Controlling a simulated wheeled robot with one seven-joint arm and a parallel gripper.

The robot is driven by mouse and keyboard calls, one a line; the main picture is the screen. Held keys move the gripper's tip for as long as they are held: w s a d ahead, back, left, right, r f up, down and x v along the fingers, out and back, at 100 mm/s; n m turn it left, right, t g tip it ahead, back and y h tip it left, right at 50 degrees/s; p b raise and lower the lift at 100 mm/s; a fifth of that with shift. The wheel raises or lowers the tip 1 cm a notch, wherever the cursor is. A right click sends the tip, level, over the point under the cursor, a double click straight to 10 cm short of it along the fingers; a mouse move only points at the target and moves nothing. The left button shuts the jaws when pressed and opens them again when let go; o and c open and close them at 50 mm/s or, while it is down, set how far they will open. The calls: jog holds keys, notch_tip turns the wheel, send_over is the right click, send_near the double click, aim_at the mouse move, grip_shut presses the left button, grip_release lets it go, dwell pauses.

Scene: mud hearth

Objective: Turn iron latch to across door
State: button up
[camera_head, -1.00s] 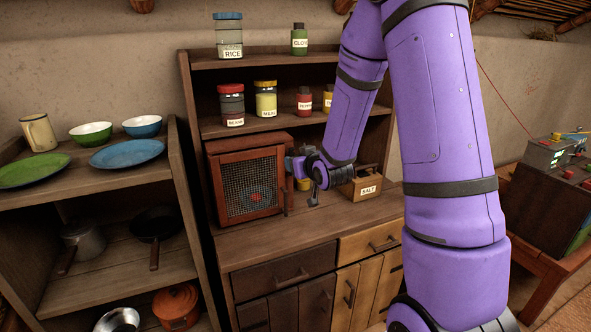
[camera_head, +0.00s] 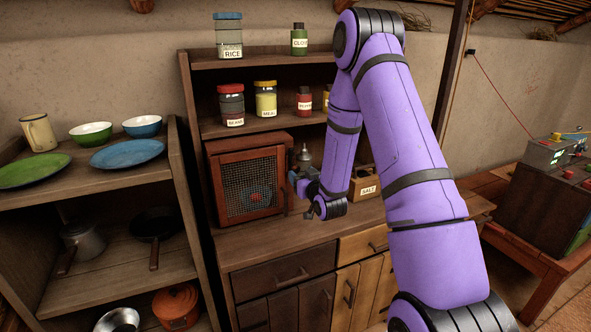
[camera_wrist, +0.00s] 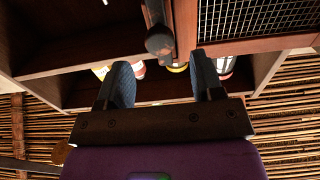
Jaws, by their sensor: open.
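The small red-brown cabinet (camera_head: 250,144) stands on the counter with its wire-mesh door (camera_head: 234,180) closed. In the wrist view the dark iron latch (camera_wrist: 160,42) is a short bar with a rounded end on the door's frame, beside the mesh (camera_wrist: 255,15). My gripper (camera_head: 300,193) is beside the cabinet's front right edge and hides the latch area in the head view. In the wrist view my gripper (camera_wrist: 163,75) is open, its two fingers spread. The latch end appears between and beyond the fingertips, and no contact shows.
A wooden box labelled SALT (camera_head: 366,186) and a metal-topped vessel (camera_head: 304,156) stand right of the cabinet, close to my arm. Jars such as the BEANS jar (camera_head: 231,105) line the shelf above. The counter front (camera_head: 240,232) is clear below the gripper.

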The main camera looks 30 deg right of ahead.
aim_at(296, 169)
jog(key=shift+w+d, duration=0.2)
jog(key=shift+w, duration=1.2)
jog(key=shift+w+d, duration=0.2)
jog(key=shift+w, duration=1.15)
jog(key=c, duration=0.9)
